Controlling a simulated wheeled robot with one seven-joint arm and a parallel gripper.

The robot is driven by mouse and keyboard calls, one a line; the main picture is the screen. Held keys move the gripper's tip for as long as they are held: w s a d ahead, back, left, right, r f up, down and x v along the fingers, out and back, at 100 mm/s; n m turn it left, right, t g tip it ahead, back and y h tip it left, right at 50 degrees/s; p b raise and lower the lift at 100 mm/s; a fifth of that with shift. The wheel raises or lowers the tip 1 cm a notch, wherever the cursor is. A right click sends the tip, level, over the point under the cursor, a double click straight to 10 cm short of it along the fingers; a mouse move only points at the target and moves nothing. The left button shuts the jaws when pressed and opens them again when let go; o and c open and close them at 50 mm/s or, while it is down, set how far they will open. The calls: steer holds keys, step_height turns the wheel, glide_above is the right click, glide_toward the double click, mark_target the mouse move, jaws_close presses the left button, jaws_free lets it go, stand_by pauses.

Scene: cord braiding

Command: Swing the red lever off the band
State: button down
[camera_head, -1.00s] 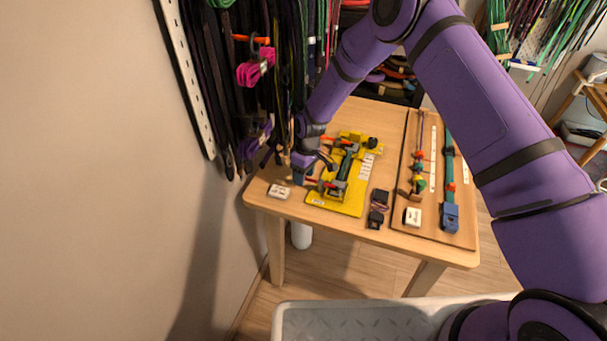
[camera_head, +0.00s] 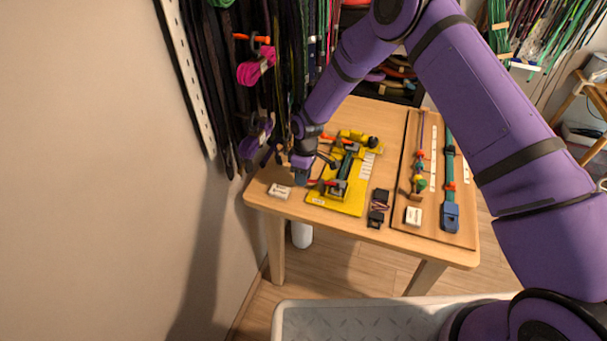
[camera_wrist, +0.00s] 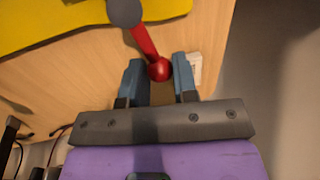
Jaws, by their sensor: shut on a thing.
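The red lever (camera_wrist: 145,43) shows in the wrist view as a red rod with a ball knob, running from a round grey pivot (camera_wrist: 125,11). My gripper (camera_wrist: 159,68) has its blue fingers on either side of the knob and is shut on it. In the head view the red lever (camera_head: 325,182) is small at the near left of the yellow plate (camera_head: 335,204), with my gripper (camera_head: 302,178) at its outer end. The dark green band (camera_head: 346,166) runs along the fixture on the plate. The contact between lever and band is too small to tell.
A second red-orange lever (camera_head: 336,141) is farther back on the fixture. A white block (camera_head: 279,191) lies near the table's left corner. Dark clips (camera_head: 377,208) and a brown board (camera_head: 443,229) with cords are to the right. Hanging cords (camera_head: 233,100) are close on the left.

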steer(key=s+n, duration=0.1)
steer(key=n, duration=0.1)
steer(key=s+n, duration=0.1)
steer(key=shift+n+h, duration=0.4)
steer(key=s+n, duration=0.1)
steer(key=n, duration=0.1)
steer(key=shift+s+d+n, duration=0.1)
steer(key=shift+d+n, duration=0.05)
steer(key=shift+n, duration=0.15)
steer(key=shift+s+d+n+h, duration=0.2)
steer(key=shift+s+n, duration=0.1)
steer(key=shift+n, duration=0.3)
steer(key=shift+s+d+n+h, duration=0.1)
steer(key=shift+s+n+h, duration=0.15)
steer(key=shift+n, duration=0.35)
steer(key=shift+s+d+n+h, duration=0.15)
steer(key=shift+s+d+n, duration=0.15)
steer(key=shift+n, duration=0.45)
steer(key=shift+s+d+n+h, duration=0.1)
steer(key=shift+s+d+n, duration=0.15)
steer(key=shift+n, duration=0.5)
steer(key=c, duration=0.9)
jaws_free()
steer(key=v, duration=1.1)
steer(key=shift+s, duration=0.2)
